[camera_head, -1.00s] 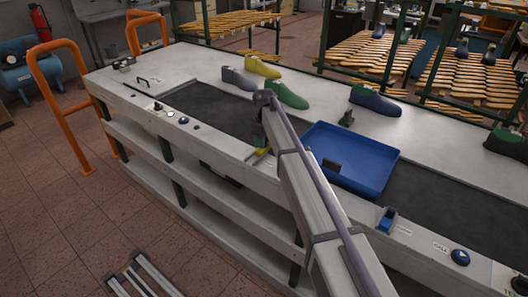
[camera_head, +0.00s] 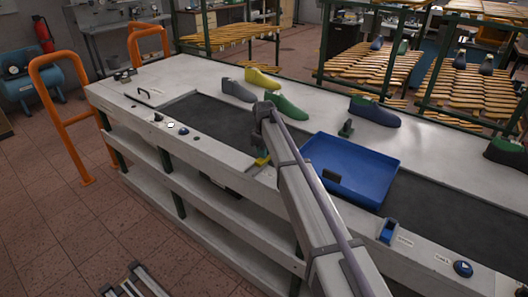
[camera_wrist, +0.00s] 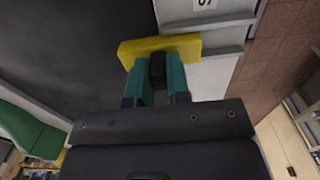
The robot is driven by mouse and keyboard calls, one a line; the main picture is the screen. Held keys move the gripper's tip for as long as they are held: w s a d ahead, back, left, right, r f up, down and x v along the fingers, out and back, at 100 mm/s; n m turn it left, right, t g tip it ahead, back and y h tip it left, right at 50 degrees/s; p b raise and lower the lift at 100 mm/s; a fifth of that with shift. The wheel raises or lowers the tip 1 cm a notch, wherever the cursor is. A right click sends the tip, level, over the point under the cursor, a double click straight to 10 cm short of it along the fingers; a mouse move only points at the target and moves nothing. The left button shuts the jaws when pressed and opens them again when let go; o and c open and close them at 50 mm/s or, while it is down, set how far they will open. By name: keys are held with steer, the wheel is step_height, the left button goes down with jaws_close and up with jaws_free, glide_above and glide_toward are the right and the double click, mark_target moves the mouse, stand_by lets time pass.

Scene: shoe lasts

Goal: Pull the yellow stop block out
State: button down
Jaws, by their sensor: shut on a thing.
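The yellow stop block (camera_head: 262,160) is at the near edge of the belt, just left of the blue tray (camera_head: 370,188). In the wrist view the yellow block (camera_wrist: 186,46) lies across the ends of the teal jaws of my gripper (camera_wrist: 158,66), beside the dark belt. My gripper (camera_head: 259,153) reaches down to the bench's near rim and is shut on the block. The jaws and a dark piece between them cover part of it. In the head view the block is small and partly hidden by my gripper.
The dark belt (camera_head: 222,123) runs along the bench; its stretch left of my arm is empty. Grey-blue (camera_head: 237,91), yellow (camera_head: 262,78), green (camera_head: 287,107) and dark blue (camera_head: 375,111) shoe lasts stand along the far side. Buttons line the near rim. Orange rails (camera_head: 62,110) stand left.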

mark_target(255, 170)
steer(key=shift+s, duration=0.1)
steer(key=s+a, duration=0.1)
steer(key=s, duration=0.2)
steer(key=s+a, duration=0.1)
steer(key=shift+s+a, duration=0.2)
steer(key=shift+a, duration=0.15)
steer(key=c, duration=1.1)
jaws_free()
steer(key=shift+s+a, duration=0.1)
step_height(255, 170, up, 11)
steer(key=p, duration=1)
steer(key=shift+f+p, duration=0.15)
steer(key=shift+p, duration=0.2)
